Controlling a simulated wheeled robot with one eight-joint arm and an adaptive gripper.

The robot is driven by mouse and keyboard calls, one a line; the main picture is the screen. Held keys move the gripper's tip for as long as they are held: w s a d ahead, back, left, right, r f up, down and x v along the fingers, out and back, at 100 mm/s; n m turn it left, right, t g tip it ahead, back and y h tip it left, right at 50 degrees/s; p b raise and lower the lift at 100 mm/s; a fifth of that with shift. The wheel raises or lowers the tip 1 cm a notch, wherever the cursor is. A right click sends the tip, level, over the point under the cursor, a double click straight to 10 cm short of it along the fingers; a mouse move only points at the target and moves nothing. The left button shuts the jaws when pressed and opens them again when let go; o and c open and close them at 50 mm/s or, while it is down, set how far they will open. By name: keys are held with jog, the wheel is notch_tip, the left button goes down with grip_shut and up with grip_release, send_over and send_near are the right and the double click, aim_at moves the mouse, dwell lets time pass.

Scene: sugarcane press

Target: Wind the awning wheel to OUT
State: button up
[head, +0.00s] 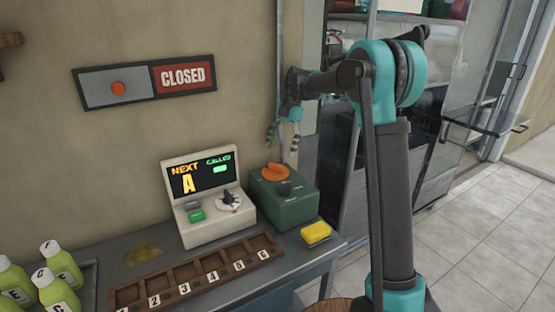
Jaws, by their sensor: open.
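I cannot make out an awning wheel or an OUT mark in the head view. My gripper (284,142) hangs in front of the wall, above and behind a green box (289,205). Its fingers are spread apart, point down and hold nothing. It looks apart from the box, which has an orange knob (275,173) and a dark knob (284,188) on it. Small marks on the box are too small to read. My arm hides part of the area on the right.
A cream console (207,225) with a lit display and a dial stands left of the green box. A yellow sponge (316,233), a numbered wooden rack (197,277) and several green bottles (62,265) are on the counter. A CLOSED sign (184,77) hangs above. Tiled floor (478,235) lies open at right.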

jog(key=v, duration=0.6)
jog(key=shift+r, duration=0.15)
